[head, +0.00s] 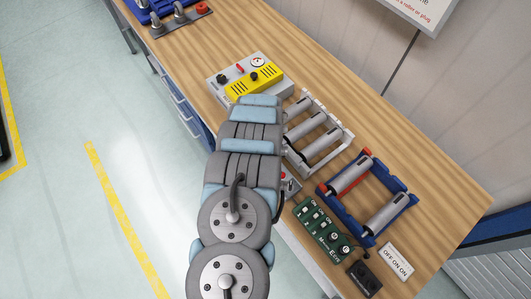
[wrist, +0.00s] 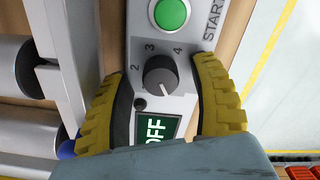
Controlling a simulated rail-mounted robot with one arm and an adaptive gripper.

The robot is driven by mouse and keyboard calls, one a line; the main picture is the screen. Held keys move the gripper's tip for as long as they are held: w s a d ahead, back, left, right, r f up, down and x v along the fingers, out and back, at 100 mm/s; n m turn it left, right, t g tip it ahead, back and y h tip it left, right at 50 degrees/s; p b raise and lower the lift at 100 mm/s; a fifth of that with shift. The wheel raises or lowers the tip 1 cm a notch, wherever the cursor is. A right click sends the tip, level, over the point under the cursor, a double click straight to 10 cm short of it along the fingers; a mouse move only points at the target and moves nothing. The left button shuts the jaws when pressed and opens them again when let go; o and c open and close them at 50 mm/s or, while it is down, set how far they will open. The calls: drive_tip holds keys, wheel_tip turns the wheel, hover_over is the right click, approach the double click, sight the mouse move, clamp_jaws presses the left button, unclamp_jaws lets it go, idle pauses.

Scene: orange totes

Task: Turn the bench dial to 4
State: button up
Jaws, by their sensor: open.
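The bench dial (wrist: 159,76) is a dark grey round knob on a pale panel, seen from close by in the wrist view. The numbers 2, 3 and 4 stand around its upper side, with 3 above it and 4 to its upper right. I cannot tell for sure which number its pointer faces. My gripper (wrist: 163,64) is open, with one yellow-padded finger on each side of the knob. I cannot see clear contact with it. In the head view my arm hides the gripper and the dial.
On the panel, a green START button (wrist: 171,13) is above the dial and an OFF display (wrist: 156,128) below. On the bench (head: 440,205) are a yellow-topped box (head: 255,82), a grey roller frame (head: 338,128), a blue roller frame (head: 402,202) and a green switch board (head: 320,226).

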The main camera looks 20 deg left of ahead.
drive_tip(key=shift+f, duration=0.1)
clamp_jaws()
